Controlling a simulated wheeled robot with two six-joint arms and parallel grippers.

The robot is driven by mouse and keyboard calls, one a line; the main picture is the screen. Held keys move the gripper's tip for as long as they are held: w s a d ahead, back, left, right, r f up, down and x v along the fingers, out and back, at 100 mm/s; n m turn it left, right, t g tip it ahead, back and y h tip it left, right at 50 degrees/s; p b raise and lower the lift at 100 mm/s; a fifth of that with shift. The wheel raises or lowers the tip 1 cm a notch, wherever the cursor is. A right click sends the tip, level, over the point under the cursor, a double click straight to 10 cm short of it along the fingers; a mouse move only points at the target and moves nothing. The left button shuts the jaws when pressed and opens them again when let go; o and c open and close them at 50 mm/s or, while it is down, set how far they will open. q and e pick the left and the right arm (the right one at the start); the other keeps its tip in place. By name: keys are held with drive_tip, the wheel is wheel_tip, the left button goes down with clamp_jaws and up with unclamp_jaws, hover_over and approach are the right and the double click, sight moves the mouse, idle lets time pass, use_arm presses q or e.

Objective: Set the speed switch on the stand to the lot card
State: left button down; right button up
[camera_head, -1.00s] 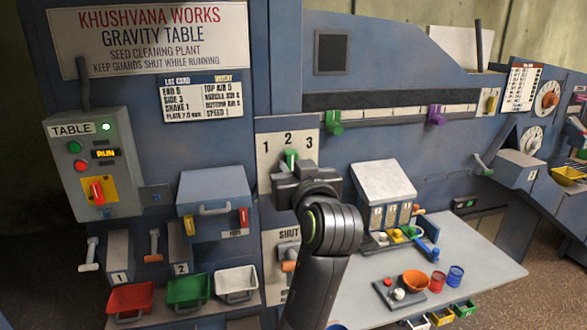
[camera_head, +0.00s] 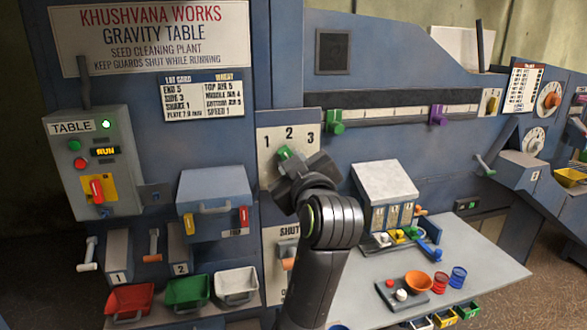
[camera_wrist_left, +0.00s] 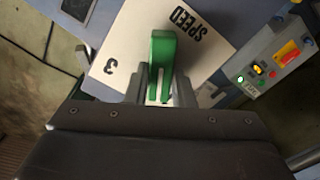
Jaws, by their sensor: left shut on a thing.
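The green speed switch (camera_head: 284,152) stands on a pale plate (camera_head: 303,128) marked 1, 2 and 3. Its visible top leans left of the 2, toward the 1. My left gripper (camera_head: 292,168) is tilted the same way, shut on the switch and hiding its lower part. In the left wrist view the green handle (camera_wrist_left: 162,62) sits between the fingers, with SPEED and a 3 readable on the plate (camera_wrist_left: 125,55). The lot card (camera_head: 203,95) on the blue panel ends with a line that reads SPEED 1. My right gripper is not in view.
A grey TABLE control box (camera_head: 95,165) with a green light and RUN display is at the left. A blue box (camera_head: 214,190) is left of my arm. Red, green and white bins sit below. A grey worktable (camera_head: 470,255) with small items lies right.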

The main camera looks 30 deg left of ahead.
use_arm(q)
drive_tip(key=shift+n+b, duration=0.45)
drive_tip(key=shift+n, duration=0.85)
drive_tip(key=shift+s+n, duration=0.1)
drive_tip(key=shift+n, duration=0.2)
drive_tip(key=c, duration=1.2)
unclamp_jaws()
drive_tip(key=shift+a, duration=0.1)
drive_tip(key=shift+c, duration=0.2)
drive_tip(key=shift+f, duration=0.1)
